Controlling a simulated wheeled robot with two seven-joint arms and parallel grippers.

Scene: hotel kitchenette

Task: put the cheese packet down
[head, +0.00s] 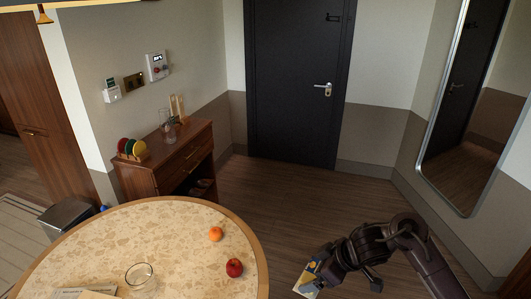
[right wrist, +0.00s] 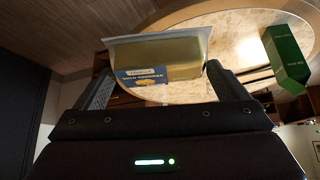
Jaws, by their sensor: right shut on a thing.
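The cheese packet (right wrist: 160,60) is a yellow block with a blue label, seen in the right wrist view between the two fingers of my right gripper (right wrist: 158,88). The right gripper is shut on it. In the head view the packet (head: 309,279) shows small and partly hidden at the tip of my right gripper (head: 322,268). It is held off the right side of the round table (head: 190,214), over the floor. My left gripper is not in view.
On the table are an orange (head: 215,234), a red apple (head: 234,267), a glass (head: 139,274) and a booklet (head: 97,295). A green box (right wrist: 287,58) shows in the right wrist view. A wooden cabinet (head: 183,158) stands behind the table. The table's right rim lies between fruit and gripper.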

